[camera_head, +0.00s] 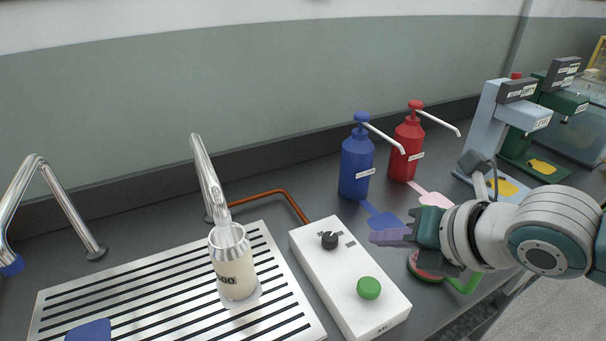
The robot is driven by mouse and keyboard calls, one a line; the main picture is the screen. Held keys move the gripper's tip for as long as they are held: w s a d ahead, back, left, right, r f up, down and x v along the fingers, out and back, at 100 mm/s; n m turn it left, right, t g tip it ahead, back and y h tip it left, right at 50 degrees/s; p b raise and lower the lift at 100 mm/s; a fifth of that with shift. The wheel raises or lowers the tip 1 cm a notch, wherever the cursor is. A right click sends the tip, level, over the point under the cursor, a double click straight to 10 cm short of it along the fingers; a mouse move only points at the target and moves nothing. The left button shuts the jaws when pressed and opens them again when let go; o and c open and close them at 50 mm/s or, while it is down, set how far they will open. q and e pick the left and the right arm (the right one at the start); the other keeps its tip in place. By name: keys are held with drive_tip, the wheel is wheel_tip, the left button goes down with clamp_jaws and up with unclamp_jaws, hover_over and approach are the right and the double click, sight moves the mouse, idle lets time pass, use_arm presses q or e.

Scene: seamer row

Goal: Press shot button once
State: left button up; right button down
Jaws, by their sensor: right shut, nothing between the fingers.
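A white control box (335,270) lies on the dark counter. A round green button (368,288) sits on its near end, and a black knob (329,240) on its far part. My right gripper (378,238) comes in from the right, with purple fingers shut and empty. In the picture it is above and slightly right of the green button, apart from it. A pale can (233,275) stands upright on the slotted metal tray under a metal spout (207,175). My left gripper is not in view.
A blue pump bottle (356,168) and a red pump bottle (405,150) stand behind my right gripper. A red-and-green round object (424,268) lies partly behind my arm. The slotted tray (165,270) fills the left; grey and green machines stand far right.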

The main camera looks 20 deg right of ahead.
drive_tip(key=b, duration=0.8)
hover_over(373, 291)
wheel_tip(373, 291, down, 8)
drive_tip(key=shift+f, duration=0.4)
idle(0.5)
idle(0.7)
drive_tip(key=shift+f+b, duration=0.4)
drive_tip(key=shift+f, duration=0.05)
